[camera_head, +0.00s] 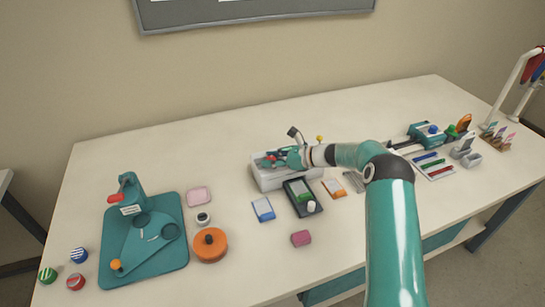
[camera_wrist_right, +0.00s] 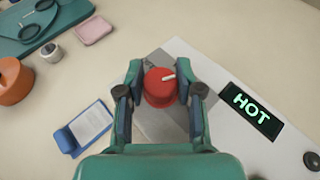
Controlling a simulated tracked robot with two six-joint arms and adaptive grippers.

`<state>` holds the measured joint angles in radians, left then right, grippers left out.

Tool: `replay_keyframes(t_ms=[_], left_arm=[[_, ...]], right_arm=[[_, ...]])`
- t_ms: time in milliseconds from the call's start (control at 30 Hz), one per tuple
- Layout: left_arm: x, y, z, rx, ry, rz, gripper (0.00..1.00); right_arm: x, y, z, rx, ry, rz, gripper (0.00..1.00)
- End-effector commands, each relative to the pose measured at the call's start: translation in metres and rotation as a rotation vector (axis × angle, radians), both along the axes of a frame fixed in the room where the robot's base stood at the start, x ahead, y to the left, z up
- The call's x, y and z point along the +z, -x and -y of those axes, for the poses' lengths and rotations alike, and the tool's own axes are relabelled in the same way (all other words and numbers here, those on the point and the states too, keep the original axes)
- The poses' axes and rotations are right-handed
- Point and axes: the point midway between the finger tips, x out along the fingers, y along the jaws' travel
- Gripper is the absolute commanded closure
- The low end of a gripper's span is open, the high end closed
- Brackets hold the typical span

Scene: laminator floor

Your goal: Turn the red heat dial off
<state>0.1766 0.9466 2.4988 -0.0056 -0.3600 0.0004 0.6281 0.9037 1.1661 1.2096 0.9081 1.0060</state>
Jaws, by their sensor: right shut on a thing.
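The red heat dial (camera_wrist_right: 160,87) sits on top of the white laminator (camera_head: 267,180) and carries a pale pointer mark, angled to the upper right in the right wrist view. My right gripper (camera_wrist_right: 160,91) is shut on the dial, with one finger on each side of it. In the head view my right gripper (camera_head: 283,159) is over the laminator's top and the dial shows only in part. A dark display (camera_wrist_right: 252,112) beside the dial reads HOT in green letters. My left gripper is in neither view.
A blue-edged card holder (camera_head: 263,209) and a dark tray (camera_head: 302,197) lie in front of the laminator. A teal machine (camera_head: 145,240) and an orange round piece (camera_head: 210,245) stand left. Bare table lies at the front right of the pink block (camera_head: 300,238).

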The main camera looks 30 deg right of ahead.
Motion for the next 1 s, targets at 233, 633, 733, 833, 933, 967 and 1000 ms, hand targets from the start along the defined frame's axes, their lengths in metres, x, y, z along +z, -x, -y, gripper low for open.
replay_keyframes(t_ms=[233, 633, 733, 833, 933, 967, 1000], left_arm=[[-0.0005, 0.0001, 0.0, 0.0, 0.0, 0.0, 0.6], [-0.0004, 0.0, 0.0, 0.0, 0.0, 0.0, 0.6], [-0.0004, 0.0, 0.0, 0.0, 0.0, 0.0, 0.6], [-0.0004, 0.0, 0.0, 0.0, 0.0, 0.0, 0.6], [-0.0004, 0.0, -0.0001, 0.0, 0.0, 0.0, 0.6], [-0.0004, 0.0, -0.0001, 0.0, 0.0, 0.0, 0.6], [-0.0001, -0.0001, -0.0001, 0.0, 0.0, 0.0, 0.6]], right_arm=[[0.0005, 0.0, -0.0001, 0.038, -0.001, 0.002, 0.99], [0.0009, 0.0, -0.0001, 0.038, -0.001, 0.002, 0.51], [0.0007, 0.0001, 0.0001, 0.038, -0.001, 0.002, 0.39], [0.0006, 0.0002, 0.0004, 0.037, -0.001, 0.002, 0.39], [0.0005, 0.0003, 0.0006, 0.037, -0.001, 0.002, 0.39], [0.0005, 0.0004, 0.0006, 0.037, -0.001, 0.002, 0.39], [0.0006, 0.0006, 0.0009, 0.037, 0.0, 0.001, 0.39]])
